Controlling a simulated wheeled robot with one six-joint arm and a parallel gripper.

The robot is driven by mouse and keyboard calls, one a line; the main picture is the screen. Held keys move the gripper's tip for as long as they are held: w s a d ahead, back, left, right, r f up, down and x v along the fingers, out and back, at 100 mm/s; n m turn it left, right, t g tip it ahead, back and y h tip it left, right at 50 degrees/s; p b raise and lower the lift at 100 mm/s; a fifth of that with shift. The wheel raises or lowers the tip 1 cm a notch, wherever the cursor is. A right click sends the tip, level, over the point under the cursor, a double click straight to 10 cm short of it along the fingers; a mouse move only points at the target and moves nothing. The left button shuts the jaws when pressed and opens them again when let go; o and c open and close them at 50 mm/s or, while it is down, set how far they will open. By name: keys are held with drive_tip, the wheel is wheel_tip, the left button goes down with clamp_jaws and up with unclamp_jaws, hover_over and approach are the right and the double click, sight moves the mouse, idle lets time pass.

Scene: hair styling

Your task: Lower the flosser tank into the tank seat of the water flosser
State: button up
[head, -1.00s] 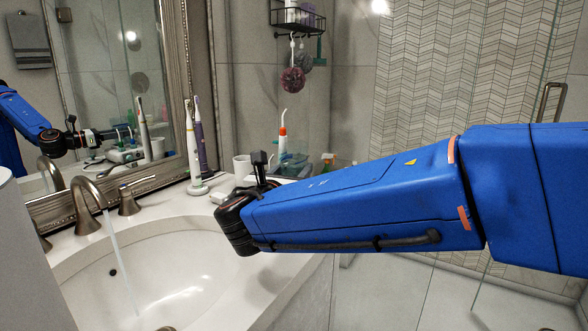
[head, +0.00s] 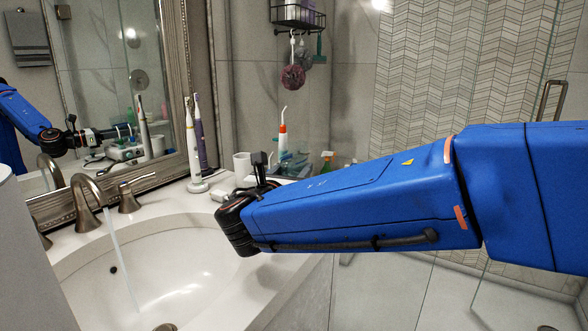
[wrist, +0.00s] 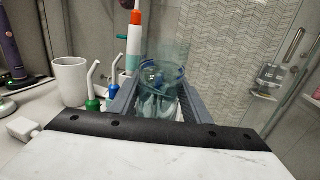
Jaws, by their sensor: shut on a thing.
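The flosser tank is a clear teal container (wrist: 164,78) between the two fingers of my gripper (wrist: 158,100) in the wrist view. The gripper is shut on it and the tank looks upright. The water flosser's handle, white and teal with an orange ring (wrist: 134,38), stands just behind and left of the tank. In the head view the handle (head: 282,143) rises beyond my wrist, with teal parts beside it. The flosser's base and tank seat are mostly hidden behind the tank and gripper, so I cannot tell whether the tank touches the seat.
A white cup (wrist: 70,82) and nozzle tips with green (wrist: 93,97) and blue collars stand left of the tank. Toothbrushes (head: 199,145), a faucet (head: 88,205) and the sink (head: 165,265) lie left in the head view.

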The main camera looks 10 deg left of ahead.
drive_tip(key=o, duration=1.2)
